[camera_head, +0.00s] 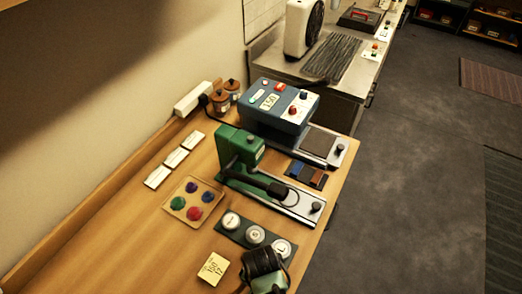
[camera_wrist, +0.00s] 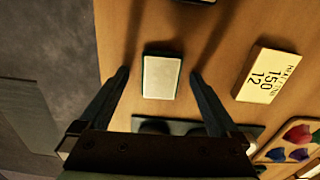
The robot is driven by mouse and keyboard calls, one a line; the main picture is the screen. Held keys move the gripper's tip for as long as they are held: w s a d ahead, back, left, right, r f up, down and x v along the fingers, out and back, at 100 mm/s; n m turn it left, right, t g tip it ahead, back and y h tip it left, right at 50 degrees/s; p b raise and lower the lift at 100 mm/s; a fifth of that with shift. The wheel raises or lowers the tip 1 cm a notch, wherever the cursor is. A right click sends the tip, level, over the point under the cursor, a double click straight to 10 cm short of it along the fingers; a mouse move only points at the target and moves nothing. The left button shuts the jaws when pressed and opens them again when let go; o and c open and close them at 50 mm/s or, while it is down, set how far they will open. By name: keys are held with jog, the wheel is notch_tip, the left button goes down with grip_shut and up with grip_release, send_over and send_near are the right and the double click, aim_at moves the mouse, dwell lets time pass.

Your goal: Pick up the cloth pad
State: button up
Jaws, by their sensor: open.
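A small rectangular pad (camera_wrist: 161,77), pale on top with a dark teal edge, lies flat on the wooden table; I take it to be the cloth pad. My gripper (camera_wrist: 159,74) is open, with one finger on either side of the pad and a visible gap to each. The height of the fingertips above the table is hard to tell. In the head view my gripper (camera_head: 266,276) is at the bottom edge, and I cannot make out the pad there.
A yellow note block (camera_wrist: 267,76) lies right of the pad, also seen in the head view (camera_head: 213,268). A dark tray with round pieces (camera_head: 229,231) and a palette of coloured blobs (camera_head: 193,201) are close by. A green press (camera_head: 240,152) stands farther back. The table edge is near.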

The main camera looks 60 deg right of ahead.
jog(key=c, duration=1.4)
jog(key=shift+c, duration=0.2)
